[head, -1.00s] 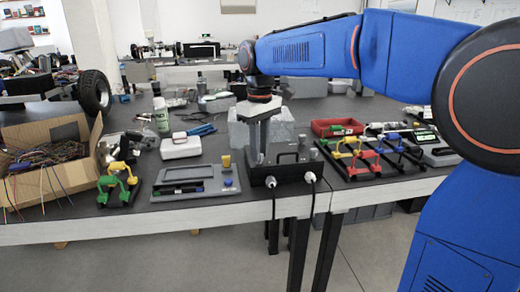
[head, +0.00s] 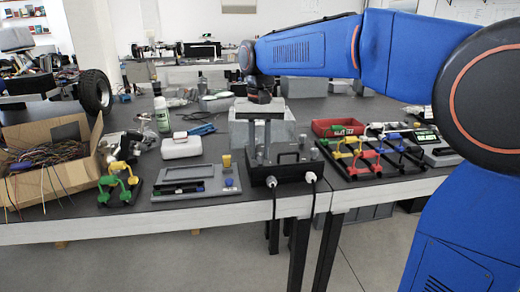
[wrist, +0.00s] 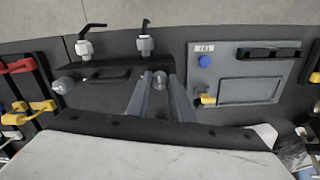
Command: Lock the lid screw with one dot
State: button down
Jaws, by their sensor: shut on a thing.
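The black robot chassis (head: 295,175) sits at the front edge of the table. Its dark top also shows in the wrist view (wrist: 95,92). My gripper (head: 266,158) points down at the left part of the chassis top in the head view. In the wrist view its two fingers (wrist: 160,80) are shut on a round grey lid screw (wrist: 160,82) between their tips. A second lid screw (wrist: 63,85) stands at the other end of the chassis, apart from the fingers; it shows at the right in the head view (head: 303,140). I cannot make out dot marks on either screw.
Two cable plugs (wrist: 145,44) (wrist: 85,46) stick out of the chassis front. A grey panel with a blue button (wrist: 205,61) lies beside it. A rack with red and yellow handles (head: 365,150) stands on the other side. A grey bin (head: 290,130) is behind.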

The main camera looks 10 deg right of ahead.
aim_at(260, 154)
jog(key=shift+m, duration=0.6)
jog(key=c, duration=1.6)
grip_release()
jog(key=shift+o, duration=0.2)
notch_tip(260, 154, up, 17)
jog(key=shift+r, duration=0.2)
